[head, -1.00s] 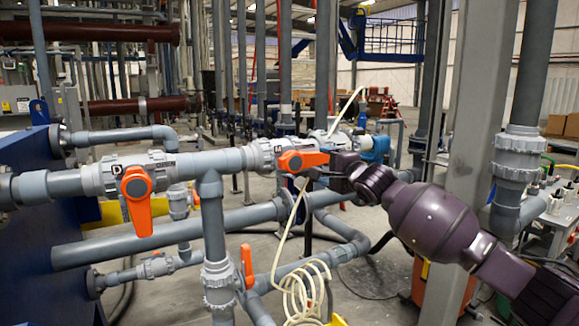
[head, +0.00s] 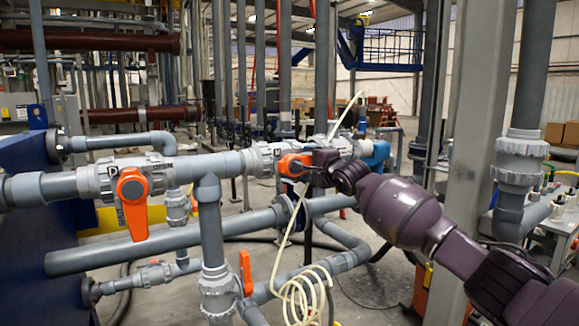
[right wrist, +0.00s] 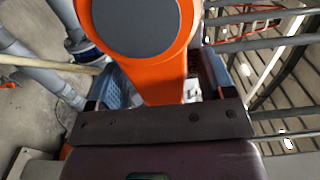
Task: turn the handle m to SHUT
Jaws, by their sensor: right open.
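The handle m (head: 289,165) is an orange lever on the grey valve (head: 262,158) in the middle of the upper pipe. It points right, roughly along the pipe, and its far end is hidden by my right gripper (head: 308,165). In the right wrist view the handle (right wrist: 158,60) shows large, its round grey-capped hub at the top and its lever running down between the two fingers. My right gripper (right wrist: 160,85) is open, one finger on each side of the lever. I cannot tell whether the fingers touch it. My left gripper is not in view.
Another orange handle (head: 132,200) hangs down from the valve marked D at left. A coiled cream hose (head: 303,290) hangs under the valve. A grey column (head: 475,130) stands right, behind my arm.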

